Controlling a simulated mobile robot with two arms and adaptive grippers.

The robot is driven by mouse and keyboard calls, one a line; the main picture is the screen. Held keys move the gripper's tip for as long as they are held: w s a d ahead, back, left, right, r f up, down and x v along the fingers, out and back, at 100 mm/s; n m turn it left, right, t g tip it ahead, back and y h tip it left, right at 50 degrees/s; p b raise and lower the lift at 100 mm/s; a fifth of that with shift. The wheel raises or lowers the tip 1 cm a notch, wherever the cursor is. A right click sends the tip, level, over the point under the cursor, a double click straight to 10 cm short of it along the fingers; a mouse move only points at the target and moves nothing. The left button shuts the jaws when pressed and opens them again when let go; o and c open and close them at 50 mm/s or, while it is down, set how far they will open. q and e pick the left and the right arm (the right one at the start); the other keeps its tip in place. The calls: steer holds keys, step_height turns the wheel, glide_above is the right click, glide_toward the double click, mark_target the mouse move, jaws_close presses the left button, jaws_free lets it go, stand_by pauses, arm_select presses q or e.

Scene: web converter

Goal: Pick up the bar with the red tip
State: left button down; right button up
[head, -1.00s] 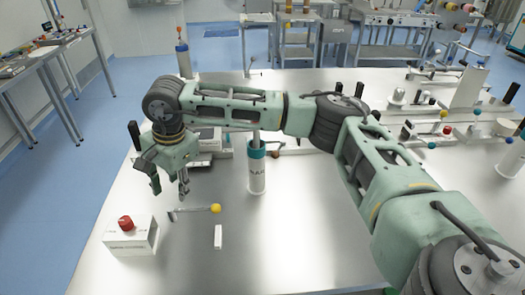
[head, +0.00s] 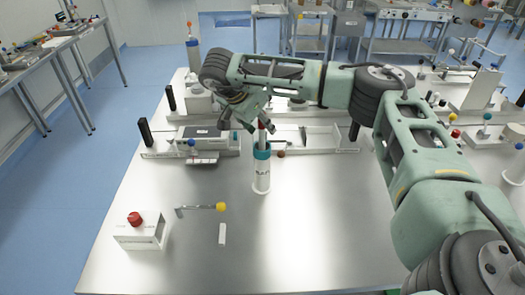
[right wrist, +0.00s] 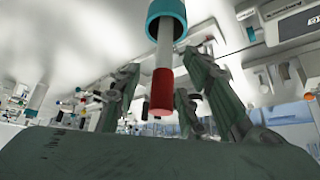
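The bar with the red tip (head: 262,127) stands upright in a white cylinder (head: 261,178) with a teal rim, near the middle of the table. In the right wrist view the red tip (right wrist: 161,92) and pale shaft stick out of the teal rim (right wrist: 166,12). My right gripper (head: 246,123) is at the height of the tip, beside it in the head view. In the right wrist view its open fingers (right wrist: 163,70) show on both sides of the bar, with gaps; no contact is visible. My left gripper is not in view.
A white box with a red button (head: 135,219) stands at the front left. A grey device (head: 208,140) stands behind the cylinder. The front middle is clear.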

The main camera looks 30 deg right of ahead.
steer(key=shift+d+f, duration=0.1)
steer(key=shift+f, duration=0.3)
jaws_close()
steer(key=shift+w, duration=0.1)
